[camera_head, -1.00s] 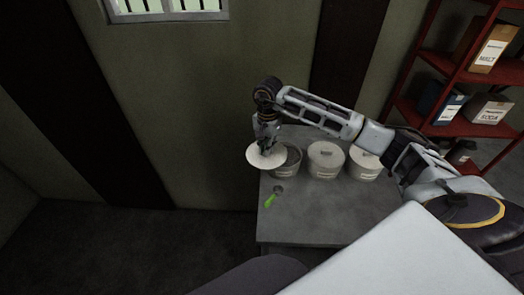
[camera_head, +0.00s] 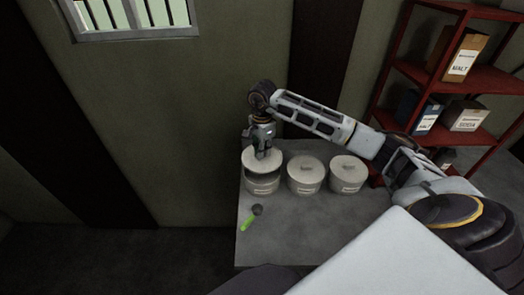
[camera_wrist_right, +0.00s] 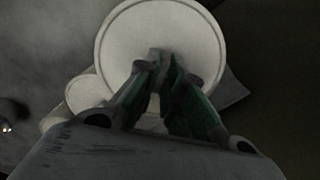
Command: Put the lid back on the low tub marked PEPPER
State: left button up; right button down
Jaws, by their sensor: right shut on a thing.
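My right gripper (camera_head: 264,153) is shut on a round pale lid (camera_head: 254,161) and holds it over the leftmost low tub (camera_head: 262,187). A dark gap shows between the lid and the tub's rim, so the lid is not seated flat. The lid also shows in the right wrist view (camera_wrist_right: 120,40), with the gripper's fingers (camera_wrist_right: 160,58) on its middle. The tub's label is too small to read. My left gripper is not in view.
Two more tubs, a middle one (camera_head: 306,180) and a right one (camera_head: 347,177), stand lidded beside it. A red shelf (camera_head: 480,75) with boxes stands at the right.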

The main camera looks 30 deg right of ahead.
jog(key=shift+f, duration=0.15)
jog(key=shift+f+b, duration=0.5)
jog(key=shift+f, duration=0.45)
jog(key=shift+f+b, duration=0.45)
jog(key=shift+f, duration=0.55)
jog(key=shift+f+b, duration=0.85)
jog(key=shift+f, duration=0.3)
jog(key=shift+f+b, duration=0.15)
jog(key=shift+b, duration=0.6)
dwell(1.3)
dwell(0.5)
jog(key=c, duration=1)
grip_release()
jog(key=shift+o, duration=0.2)
